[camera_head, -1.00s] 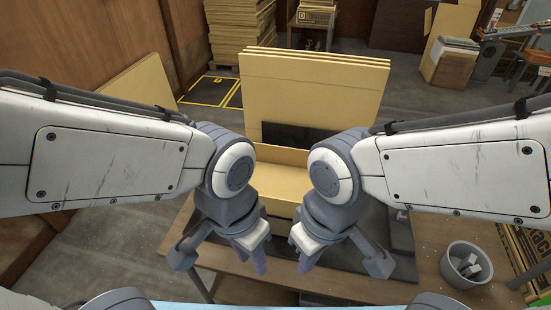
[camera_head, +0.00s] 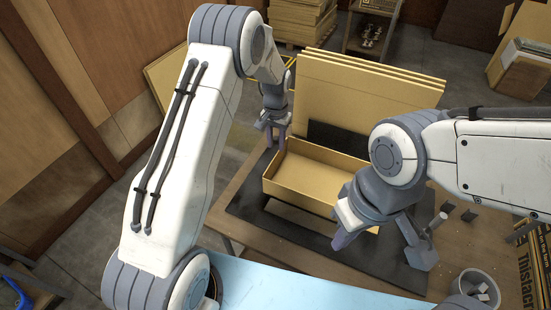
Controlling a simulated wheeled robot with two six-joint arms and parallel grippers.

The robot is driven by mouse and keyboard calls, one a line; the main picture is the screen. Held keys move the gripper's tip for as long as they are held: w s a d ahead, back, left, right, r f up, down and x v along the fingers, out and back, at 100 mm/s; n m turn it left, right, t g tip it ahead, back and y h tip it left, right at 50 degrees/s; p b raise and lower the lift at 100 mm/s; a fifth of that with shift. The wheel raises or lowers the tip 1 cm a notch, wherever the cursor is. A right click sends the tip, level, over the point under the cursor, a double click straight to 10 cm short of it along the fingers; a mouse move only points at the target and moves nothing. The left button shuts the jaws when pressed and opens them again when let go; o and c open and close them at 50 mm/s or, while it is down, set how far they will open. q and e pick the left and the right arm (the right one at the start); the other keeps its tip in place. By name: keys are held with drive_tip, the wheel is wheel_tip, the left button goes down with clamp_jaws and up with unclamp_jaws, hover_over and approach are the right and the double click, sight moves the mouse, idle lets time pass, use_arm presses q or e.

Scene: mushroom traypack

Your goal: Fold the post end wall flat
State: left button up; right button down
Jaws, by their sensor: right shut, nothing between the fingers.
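An open yellow cardboard tray (camera_head: 302,198) sits on a dark mat (camera_head: 249,209) at the middle of the table. Its near long wall and back wall stand up. Its left end is near my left gripper, and its right end is partly hidden behind my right gripper. I cannot tell which end is the post end. My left gripper (camera_head: 275,142) points down at the tray's far left corner; whether it touches the cardboard or is open is unclear. My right gripper (camera_head: 340,240) is shut and empty, in front of the tray's near right part.
Several large cardboard sheets (camera_head: 345,100) stand upright behind the tray. A light blue surface (camera_head: 270,285) is in front.

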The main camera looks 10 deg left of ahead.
sight(276, 170)
use_arm(q)
wheel_tip(276, 170, down, 10)
drive_tip(key=p, duration=0.2)
drive_tip(key=shift+f+p, duration=0.1)
drive_tip(key=shift+p, duration=0.25)
drive_tip(key=shift+c, duration=0.3)
clamp_jaws()
idle(1.0)
